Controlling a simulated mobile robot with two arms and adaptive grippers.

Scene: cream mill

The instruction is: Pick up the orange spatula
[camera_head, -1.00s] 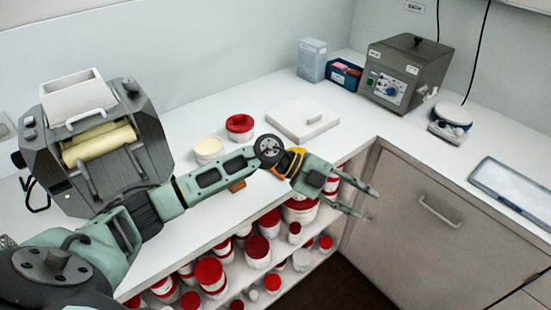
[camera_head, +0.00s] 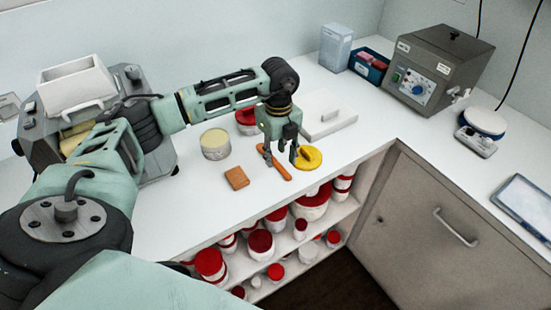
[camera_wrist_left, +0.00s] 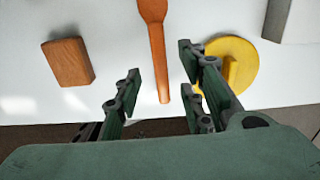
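The orange spatula (camera_head: 277,165) lies on the white counter, its handle pointing toward the counter's front edge. In the left wrist view the spatula (camera_wrist_left: 157,50) runs down between the two fingers, with its handle end between them. My left gripper (camera_head: 280,158) is open above the spatula and points down; it also shows in the left wrist view (camera_wrist_left: 158,98). No contact between the fingers and the spatula shows. The gripper hides part of the spatula in the head view. My right gripper is not in view.
A yellow round lid with a knob (camera_head: 308,158) lies close beside the right finger. A brown block (camera_head: 236,178) lies to the left. An open tub (camera_head: 215,144), a red-rimmed tub (camera_head: 246,121) and a white board (camera_head: 330,122) stand behind. Red-lidded jars fill the shelf below (camera_head: 261,243).

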